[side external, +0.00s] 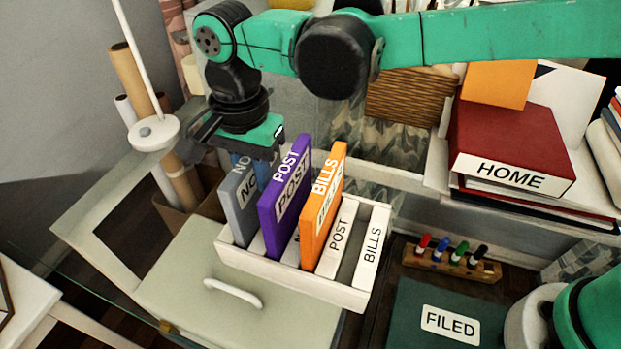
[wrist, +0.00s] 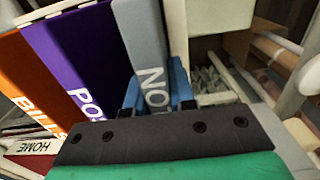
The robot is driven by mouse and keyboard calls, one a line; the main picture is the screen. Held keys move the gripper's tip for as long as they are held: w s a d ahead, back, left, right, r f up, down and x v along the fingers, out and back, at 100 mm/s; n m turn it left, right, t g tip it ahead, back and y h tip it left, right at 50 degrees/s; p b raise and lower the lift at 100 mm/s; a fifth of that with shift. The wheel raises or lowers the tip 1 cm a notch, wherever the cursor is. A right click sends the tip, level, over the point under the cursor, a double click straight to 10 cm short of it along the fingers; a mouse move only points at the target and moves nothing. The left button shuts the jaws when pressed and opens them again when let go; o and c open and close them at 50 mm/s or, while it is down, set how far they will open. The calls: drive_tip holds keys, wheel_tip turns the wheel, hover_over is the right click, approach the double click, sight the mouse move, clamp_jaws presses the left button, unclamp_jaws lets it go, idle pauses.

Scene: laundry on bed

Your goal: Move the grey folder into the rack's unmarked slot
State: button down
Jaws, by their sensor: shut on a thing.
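The grey folder (side external: 240,205), with a label starting "NO", stands nearly upright at the left end of the white rack (side external: 290,281). Its lower end appears to be inside the leftmost slot; the rack's front wall hides its bottom edge. My gripper (side external: 254,160) is above it, shut on its top part. In the wrist view the blue fingers (wrist: 156,88) lie on both sides of the grey folder (wrist: 143,35). White panels at the rack's right end read POST (side external: 339,236) and BILLS (side external: 371,246). I see no marking at the leftmost slot.
A purple POST folder (side external: 285,200) and an orange BILLS folder (side external: 322,215) stand in the rack right of the grey one. A pale handled case (side external: 190,270) is in front. A green FILED folder (side external: 435,315), a marker holder (side external: 450,262) and a red HOME binder (side external: 510,145) are right.

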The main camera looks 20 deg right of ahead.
drive_tip(key=shift+f, duration=0.15)
drive_tip(key=c, duration=0.7)
unclamp_jaws()
drive_tip(key=shift+c, duration=0.2)
